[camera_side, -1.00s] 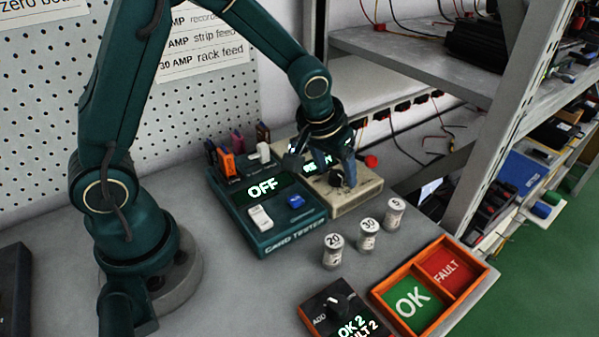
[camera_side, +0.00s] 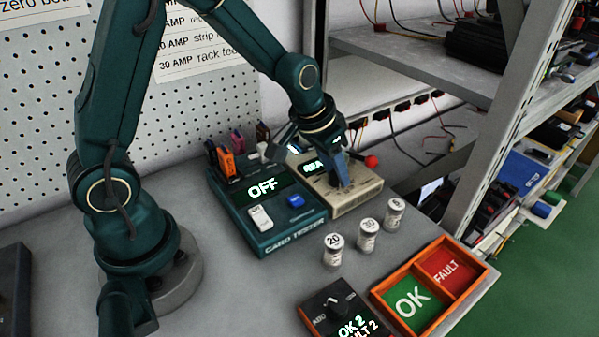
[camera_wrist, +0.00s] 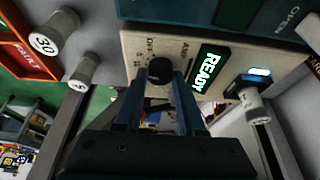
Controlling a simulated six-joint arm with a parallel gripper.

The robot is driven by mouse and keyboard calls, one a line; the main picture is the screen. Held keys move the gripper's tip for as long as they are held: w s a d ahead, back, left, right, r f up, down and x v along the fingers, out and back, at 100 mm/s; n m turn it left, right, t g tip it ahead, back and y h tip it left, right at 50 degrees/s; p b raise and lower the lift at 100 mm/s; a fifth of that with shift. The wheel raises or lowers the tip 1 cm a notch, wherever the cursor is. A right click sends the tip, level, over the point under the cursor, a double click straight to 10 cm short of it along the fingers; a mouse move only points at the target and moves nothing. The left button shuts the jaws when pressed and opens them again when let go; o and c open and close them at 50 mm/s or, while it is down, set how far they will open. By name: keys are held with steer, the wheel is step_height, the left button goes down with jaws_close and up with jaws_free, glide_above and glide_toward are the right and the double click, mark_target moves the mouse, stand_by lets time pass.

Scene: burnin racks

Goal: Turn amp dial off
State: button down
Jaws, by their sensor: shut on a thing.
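The amp dial (camera_wrist: 158,71) is a black round knob on the cream box (camera_side: 368,194), beside printed OFF and AMP lettering. My gripper (camera_wrist: 159,78) is shut on the dial, with one blue finger on each side of it in the wrist view. In the side view my gripper (camera_side: 342,183) points down at the cream box and its fingers hide the dial. The box's green display (camera_wrist: 209,68) reads READY. The dial's exact pointer setting is hard to make out.
The teal card tester (camera_side: 280,228), its screen reading OFF, stands directly left of the cream box. Several labelled vials (camera_side: 367,236) stand in front. An orange OK/FAULT tray (camera_side: 437,328) is at the front right.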

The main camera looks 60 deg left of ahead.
steer(key=m+h, duration=0.1)
steer(key=m, duration=0.3)
steer(key=shift+a+m+g+h, duration=0.2)
steer(key=shift+m+g+h, duration=0.1)
steer(key=shift+h, duration=0.1)
steer(key=shift+m+g+h, duration=0.4)
steer(key=shift+m+h, duration=0.3)
steer(key=shift+m, duration=1.5)
steer(key=c, duration=0.5)
jaws_free()
steer(key=shift+w, duration=0.1)
steer(key=shift+v, duration=2.55)
